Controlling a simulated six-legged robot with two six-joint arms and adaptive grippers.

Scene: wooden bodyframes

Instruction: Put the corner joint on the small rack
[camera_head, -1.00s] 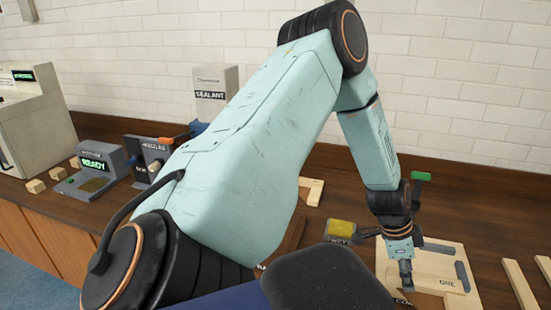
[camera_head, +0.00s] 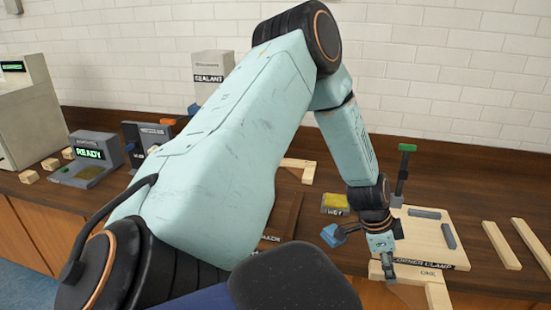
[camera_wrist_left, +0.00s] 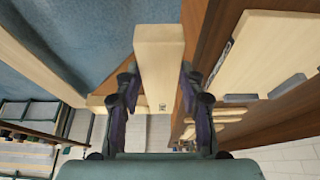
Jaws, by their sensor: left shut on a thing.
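My left gripper (camera_head: 389,278) is shut on a pale wooden piece (camera_head: 436,297), which I take to be the corner joint. In the head view it shows an angled shape by the counter's front edge, partly hidden by the gripper. In the left wrist view, a pale wooden bar (camera_wrist_left: 160,55) stands between the two fingers of my left gripper (camera_wrist_left: 159,78), with blue floor around its far end. I cannot tell whether it touches the clamp board. I cannot identify the small rack for sure. My right gripper is not in view.
The corner clamp board (camera_head: 440,226) with a green-handled lever (camera_head: 405,165) lies just behind the left gripper. Two loose wooden bars (camera_head: 501,245) lie to its right. A yellow-topped box (camera_head: 335,203) and a blue object (camera_head: 333,236) are to its left. A READY device (camera_head: 88,155) stands far left.

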